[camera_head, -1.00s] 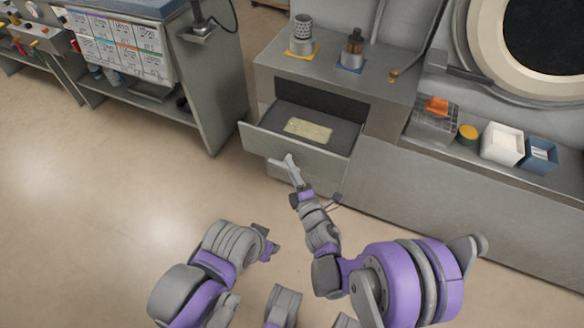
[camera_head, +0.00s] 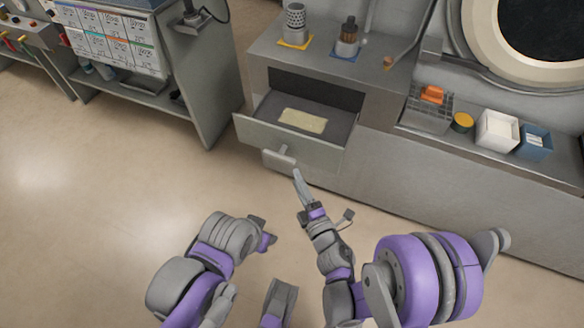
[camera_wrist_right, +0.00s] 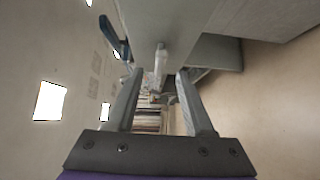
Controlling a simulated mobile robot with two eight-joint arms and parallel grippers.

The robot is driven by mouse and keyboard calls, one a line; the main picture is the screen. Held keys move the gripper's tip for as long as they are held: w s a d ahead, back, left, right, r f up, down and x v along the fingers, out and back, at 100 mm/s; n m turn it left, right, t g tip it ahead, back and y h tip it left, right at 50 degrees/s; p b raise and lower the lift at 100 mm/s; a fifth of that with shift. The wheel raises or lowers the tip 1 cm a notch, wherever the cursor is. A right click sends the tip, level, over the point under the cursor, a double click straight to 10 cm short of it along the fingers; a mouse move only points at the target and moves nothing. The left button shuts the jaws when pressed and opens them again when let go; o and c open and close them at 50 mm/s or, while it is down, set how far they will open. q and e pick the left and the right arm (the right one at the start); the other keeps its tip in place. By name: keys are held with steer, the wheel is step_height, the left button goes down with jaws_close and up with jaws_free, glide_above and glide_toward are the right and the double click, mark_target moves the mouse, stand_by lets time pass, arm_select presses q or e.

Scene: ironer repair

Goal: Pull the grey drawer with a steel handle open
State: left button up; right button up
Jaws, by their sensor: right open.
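The grey drawer (camera_head: 318,151) stands pulled out of the steel cabinet, with a flat pale yellow item (camera_head: 303,121) lying inside. Its handle (camera_head: 280,157) is on the middle of the front panel. My right gripper (camera_head: 298,176) is just in front of and to the right of the handle, apart from it. In the right wrist view my right gripper (camera_wrist_right: 155,100) has its two fingers apart with nothing held, and the handle (camera_wrist_right: 160,66) shows beyond the fingertips. My left gripper (camera_head: 266,233) is low over the floor, away from the drawer; its finger gap is not clear.
On the cabinet top stand a perforated metal cup (camera_head: 294,22) and a dark bottle (camera_head: 348,36). To the right lie a wire basket (camera_head: 428,111), a yellow round lid (camera_head: 463,122), a white bin (camera_head: 497,131) and a blue bin (camera_head: 535,141). The floor before the drawer is clear.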

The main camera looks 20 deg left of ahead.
arm_select(q)
step_height(320, 180, down, 2)
steer(key=shift+w+f+b, duration=0.1)
steer(key=shift+w+b, duration=0.05)
steer(key=shift+b, duration=0.5)
arm_select(e)
steer(key=shift+v, duration=1.15)
